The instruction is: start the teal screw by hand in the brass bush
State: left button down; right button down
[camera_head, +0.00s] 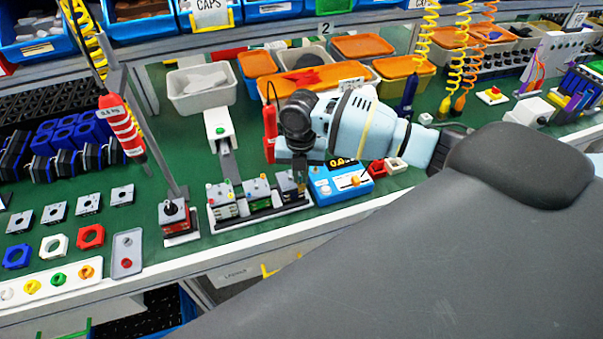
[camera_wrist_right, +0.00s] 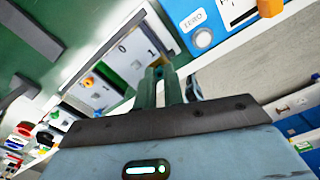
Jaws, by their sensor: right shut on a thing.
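My right gripper (camera_head: 298,186) points down over the right end of a rack of switch blocks. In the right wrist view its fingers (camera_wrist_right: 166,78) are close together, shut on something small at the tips. I take this to be the teal screw, but the fingers hide it and I cannot make out its shape. Just beyond the fingertips is a grey switch block (camera_wrist_right: 128,52) marked 0 and 1. I cannot pick out the brass bush in either view, nor tell whether the screw touches it. My left gripper is not in view.
A blue box with a display (camera_head: 345,186) stands close on the right of the gripper. Other switch blocks (camera_head: 257,190) stand to its left in the black rack. A red driver (camera_head: 122,128) hangs further left. Bins (camera_head: 201,92) line the back. My large grey arm covers the lower right.

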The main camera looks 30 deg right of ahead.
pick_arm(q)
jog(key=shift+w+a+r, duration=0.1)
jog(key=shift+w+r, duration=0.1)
pick_arm(e)
jog(key=shift+m, duration=0.7)
jog(key=shift+m+p, duration=0.45)
jog(key=shift+m, duration=0.25)
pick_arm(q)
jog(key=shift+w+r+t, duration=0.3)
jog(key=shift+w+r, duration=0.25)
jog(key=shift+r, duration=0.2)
pick_arm(e)
jog(key=shift+m, duration=0.6)
jog(key=shift+m, duration=1.1)
jog(key=m, duration=0.3)
jog(key=shift+f, duration=0.1)
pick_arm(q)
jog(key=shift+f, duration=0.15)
pick_arm(e)
jog(key=shift+m, duration=0.3)
